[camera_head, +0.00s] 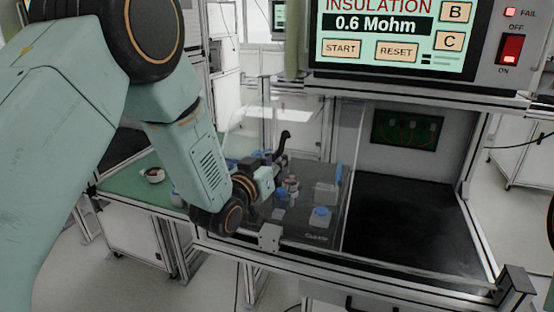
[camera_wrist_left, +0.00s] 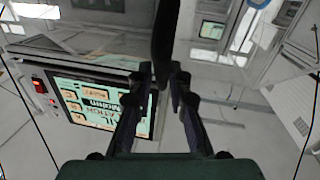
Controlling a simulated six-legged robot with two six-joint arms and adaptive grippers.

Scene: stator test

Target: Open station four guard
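The station guard (camera_head: 356,180) is a clear panelled cover over the left part of the test station in the head view. Small blue, grey and reddish parts show through it. A dark curved handle-like bar (camera_head: 285,140) rises by my left gripper (camera_head: 278,161), in front of the clear cover. In the left wrist view, my left gripper (camera_wrist_left: 163,72) has its two fingers on either side of a dark upright bar (camera_wrist_left: 165,35), apparently closed on it. The exact contact and where the bar joins the guard are hard to see. My right gripper is not in view.
The test panel (camera_head: 395,45) reading 0.6 Mohm stands above the station, and it also shows in the left wrist view (camera_wrist_left: 105,95). The right bay (camera_head: 410,230) has an empty black floor. A green bench (camera_head: 150,185) stands at left. Aluminium frame rails (camera_head: 380,269) edge the station.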

